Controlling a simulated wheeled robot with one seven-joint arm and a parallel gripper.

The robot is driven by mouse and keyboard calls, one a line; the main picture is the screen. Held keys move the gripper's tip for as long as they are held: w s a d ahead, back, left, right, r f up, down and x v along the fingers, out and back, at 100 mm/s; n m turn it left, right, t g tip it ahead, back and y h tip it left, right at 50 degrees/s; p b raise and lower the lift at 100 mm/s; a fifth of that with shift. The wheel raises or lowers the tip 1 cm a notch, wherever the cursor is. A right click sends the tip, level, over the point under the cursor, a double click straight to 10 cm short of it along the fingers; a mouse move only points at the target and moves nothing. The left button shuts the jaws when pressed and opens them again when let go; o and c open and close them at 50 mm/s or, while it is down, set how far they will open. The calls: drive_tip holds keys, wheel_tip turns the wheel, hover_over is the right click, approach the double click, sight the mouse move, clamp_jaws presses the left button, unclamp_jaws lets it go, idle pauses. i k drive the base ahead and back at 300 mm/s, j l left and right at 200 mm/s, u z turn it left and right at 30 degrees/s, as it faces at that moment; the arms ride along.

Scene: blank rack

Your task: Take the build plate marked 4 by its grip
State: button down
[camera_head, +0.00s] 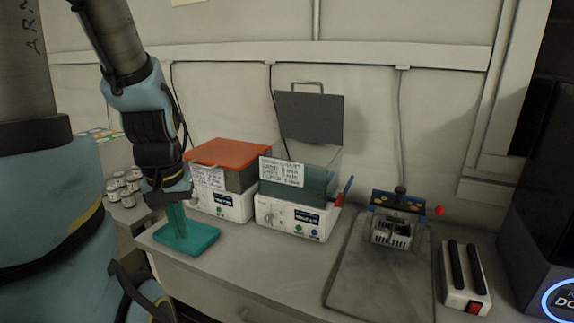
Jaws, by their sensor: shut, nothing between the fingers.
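No build plate marked 4 can be made out in the head view; no number 4 is legible on anything. My gripper (170,197) is shut and empty, pointing down beside the top of a teal stand (190,238) with an upright post, at the left end of the bench. Whether it touches the post, I cannot tell. My wrist and fingers partly hide the post and the left side of the orange-lidded machine.
An orange-lidded machine (226,150) and one with a raised grey lid (310,118) stand behind the stand. A dark mat (375,285) carries a small fixture (392,232). A white two-bar unit (463,300) is at right. Several cans (122,187) stand at far left.

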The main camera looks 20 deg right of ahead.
sight(397, 207)
drive_tip(key=l+u, duration=0.2)
drive_tip(key=u, duration=0.55)
drive_tip(key=k+l+u, duration=0.8)
drive_tip(key=k+u, duration=0.15)
drive_tip(key=k+l, duration=0.15)
drive_tip(key=k, duration=0.3)
drive_tip(key=k+l, duration=0.2)
drive_tip(key=k, duration=0.25)
drive_tip(key=k+l+u, duration=0.1)
drive_tip(key=k, duration=0.35)
